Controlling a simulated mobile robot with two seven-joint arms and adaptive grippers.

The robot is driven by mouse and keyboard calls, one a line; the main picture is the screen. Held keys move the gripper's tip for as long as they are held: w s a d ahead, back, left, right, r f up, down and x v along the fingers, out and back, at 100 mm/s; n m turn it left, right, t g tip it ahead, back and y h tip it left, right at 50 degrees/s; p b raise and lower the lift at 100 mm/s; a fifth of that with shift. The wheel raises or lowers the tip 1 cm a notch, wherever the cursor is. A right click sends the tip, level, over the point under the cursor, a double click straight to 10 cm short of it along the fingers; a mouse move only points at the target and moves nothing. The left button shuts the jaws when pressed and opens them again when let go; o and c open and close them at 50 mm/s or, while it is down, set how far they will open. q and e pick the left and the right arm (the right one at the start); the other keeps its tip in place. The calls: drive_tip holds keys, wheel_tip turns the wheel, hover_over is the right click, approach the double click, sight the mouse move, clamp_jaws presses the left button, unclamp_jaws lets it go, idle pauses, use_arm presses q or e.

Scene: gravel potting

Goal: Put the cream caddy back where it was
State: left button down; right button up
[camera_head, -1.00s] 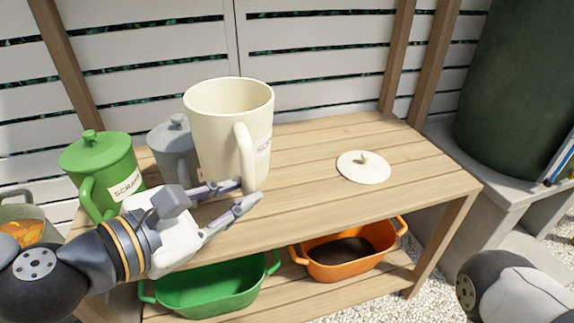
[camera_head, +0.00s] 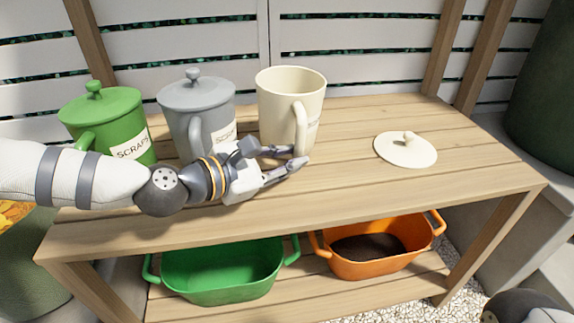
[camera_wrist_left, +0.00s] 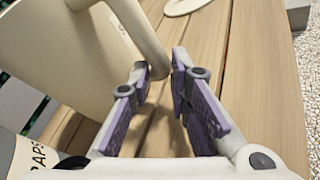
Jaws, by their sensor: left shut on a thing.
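The cream caddy (camera_head: 281,100) is open-topped and upright, just right of the grey caddy (camera_head: 190,104) at the back of the bench. Its base is partly hidden by my gripper, so I cannot tell whether it touches the wood. My left gripper (camera_head: 299,157) is shut on the lower part of the cream caddy's handle. In the left wrist view the fingers (camera_wrist_left: 160,68) are at the handle (camera_wrist_left: 142,35), beside the caddy's body (camera_wrist_left: 70,65). The cream lid (camera_head: 405,150) lies on the bench to the right, knob up. My right gripper is out of view.
A lidded green caddy (camera_head: 108,120) stands left of the grey one. The bench top (camera_head: 400,195) is clear in front and around the lid. On the lower shelf are a green tub (camera_head: 220,290) and an orange tub (camera_head: 375,268) with dark soil. A slatted wall stands behind.

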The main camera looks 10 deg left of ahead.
use_arm(q)
drive_tip(key=shift+f, duration=0.1)
drive_tip(key=shift+f, duration=0.3)
drive_tip(key=c, duration=1.5)
unclamp_jaws()
drive_tip(key=shift+o, duration=0.2)
drive_tip(key=shift+r, duration=0.45)
drive_tip(key=p+v, duration=0.2)
drive_tip(key=v, duration=1)
drive_tip(key=shift+f, duration=0.15)
